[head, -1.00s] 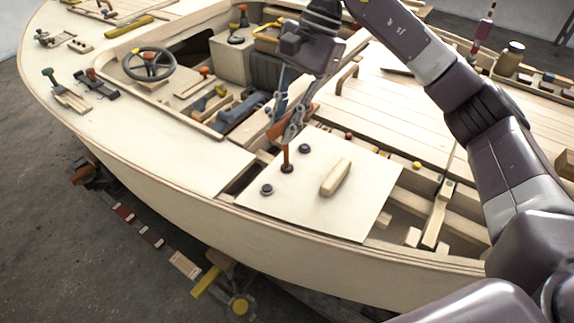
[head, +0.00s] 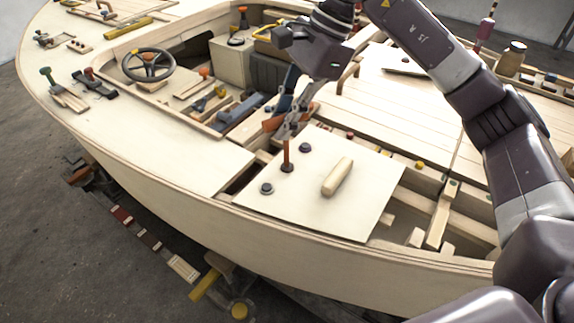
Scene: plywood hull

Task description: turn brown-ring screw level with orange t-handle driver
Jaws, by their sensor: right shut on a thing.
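The orange t-handle driver (head: 287,150) stands upright on the pale hatch panel (head: 330,205). Its crossbar is partly hidden by my right gripper (head: 289,128), which is shut on it. The driver's shaft runs down to the brown-ring screw (head: 287,167), the middle one of three in a slanting row. The tip seems to sit on that screw; how far the screw stands up is too small to tell. A grey-ring screw (head: 266,188) is nearer and a dark-ring screw (head: 305,147) farther back. My left gripper is not in view.
A wooden grip block (head: 337,177) stands on the panel right of the screws. Open frame bays lie right of the panel. A steering wheel (head: 148,65) and several small tools lie on the deck at left. A jar (head: 510,58) stands at the back right.

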